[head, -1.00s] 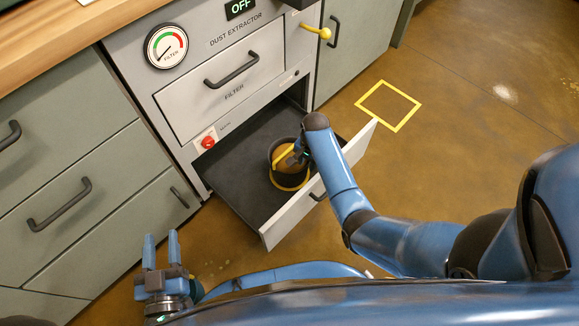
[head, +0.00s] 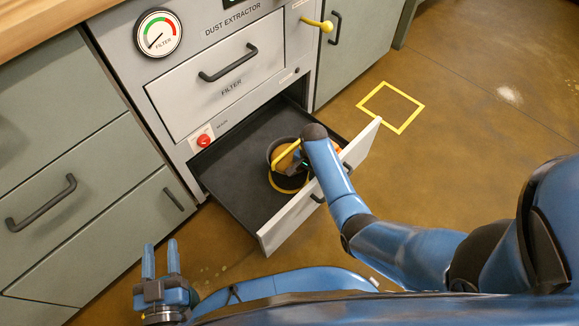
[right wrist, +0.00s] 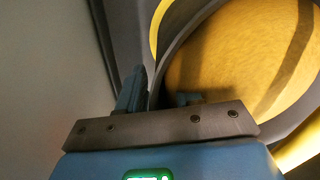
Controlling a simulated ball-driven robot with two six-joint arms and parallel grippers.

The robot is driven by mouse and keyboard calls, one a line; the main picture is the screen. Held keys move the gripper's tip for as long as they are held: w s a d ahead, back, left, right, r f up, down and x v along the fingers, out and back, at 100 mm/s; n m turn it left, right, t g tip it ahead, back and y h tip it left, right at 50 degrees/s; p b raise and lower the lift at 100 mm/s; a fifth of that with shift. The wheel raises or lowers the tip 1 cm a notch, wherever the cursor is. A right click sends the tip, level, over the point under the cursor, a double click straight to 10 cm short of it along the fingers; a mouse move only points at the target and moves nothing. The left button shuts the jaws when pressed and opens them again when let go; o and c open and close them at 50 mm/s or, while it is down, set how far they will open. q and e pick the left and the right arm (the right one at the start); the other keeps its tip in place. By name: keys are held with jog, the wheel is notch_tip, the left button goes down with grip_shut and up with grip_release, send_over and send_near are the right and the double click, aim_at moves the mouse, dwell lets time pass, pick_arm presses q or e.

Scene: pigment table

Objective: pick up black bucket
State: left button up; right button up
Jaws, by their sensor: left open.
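The black bucket (head: 270,163) stands in the open drawer, with yellow-brown powder inside and a yellow handle (head: 286,153) across its top. My right gripper (head: 296,168) is at the right side of its rim, partly hidden by my arm. In the right wrist view the bucket's dark rim (right wrist: 171,62) passes between the fingers of the right gripper (right wrist: 160,96), one outside and one inside. I cannot tell whether they are shut on it. My left gripper (head: 162,262) is open and empty at lower left, away from the bucket.
The drawer (head: 228,158) is pulled out of the dust extractor (head: 212,48), its light front panel (head: 292,218) close under my right arm. Grey cabinets (head: 75,190) stand at left. A yellow square outline (head: 408,128) marks clear floor at right.

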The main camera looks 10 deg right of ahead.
grip_shut()
jog(key=shift+r, duration=0.15)
dwell(0.4)
